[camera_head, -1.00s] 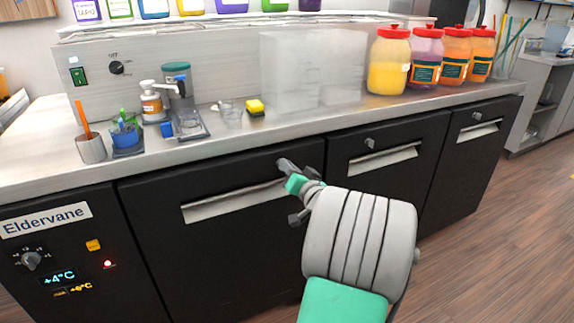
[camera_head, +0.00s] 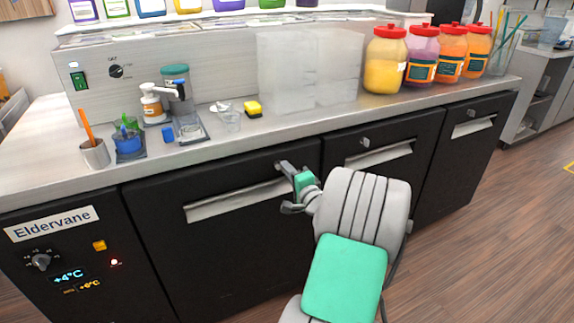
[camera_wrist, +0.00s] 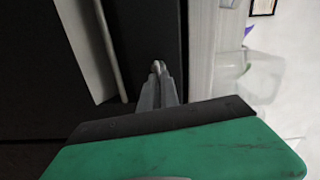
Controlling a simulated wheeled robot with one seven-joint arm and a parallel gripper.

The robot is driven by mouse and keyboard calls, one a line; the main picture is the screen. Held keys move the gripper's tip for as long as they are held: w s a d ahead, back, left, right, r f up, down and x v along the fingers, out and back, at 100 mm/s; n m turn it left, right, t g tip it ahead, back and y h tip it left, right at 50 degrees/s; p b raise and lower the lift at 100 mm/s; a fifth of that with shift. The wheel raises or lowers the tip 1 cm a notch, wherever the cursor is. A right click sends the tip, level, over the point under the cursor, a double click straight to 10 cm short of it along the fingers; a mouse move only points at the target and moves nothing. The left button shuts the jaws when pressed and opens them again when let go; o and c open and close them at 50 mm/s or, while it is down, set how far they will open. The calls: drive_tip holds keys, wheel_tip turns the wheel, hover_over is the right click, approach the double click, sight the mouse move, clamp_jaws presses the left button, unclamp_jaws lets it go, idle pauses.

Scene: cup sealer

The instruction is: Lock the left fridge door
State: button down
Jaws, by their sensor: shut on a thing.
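The left fridge door (camera_head: 225,250) is black, appears shut flush in the counter front, and has a long silver handle (camera_head: 235,201). Its small grey lock (camera_head: 279,165) sits at the door's upper right, just below the counter edge. My gripper (camera_head: 286,168) reaches the lock from the front right, its fingertips shut on it. In the wrist view, the fingertips (camera_wrist: 157,72) close together around a small grey piece against the black door. The fingers hide most of the lock, so I cannot tell how it is turned.
The middle fridge door (camera_head: 375,190) and right fridge door (camera_head: 460,160) have similar locks and handles. The steel counter top (camera_head: 215,158) overhangs just above my gripper. A control panel (camera_head: 70,265) is at the left. Open floor (camera_head: 520,210) lies at the right.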

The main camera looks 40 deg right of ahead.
drive_tip(key=shift+m+p, duration=0.3)
drive_tip(key=shift+m, duration=0.4)
drive_tip(key=shift+f, duration=0.1)
drive_tip(key=c, duration=1.6)
unclamp_jaws()
drive_tip(key=v, duration=0.7)
drive_tip(key=shift+s+a, duration=0.2)
drive_tip(key=shift+s, duration=0.2)
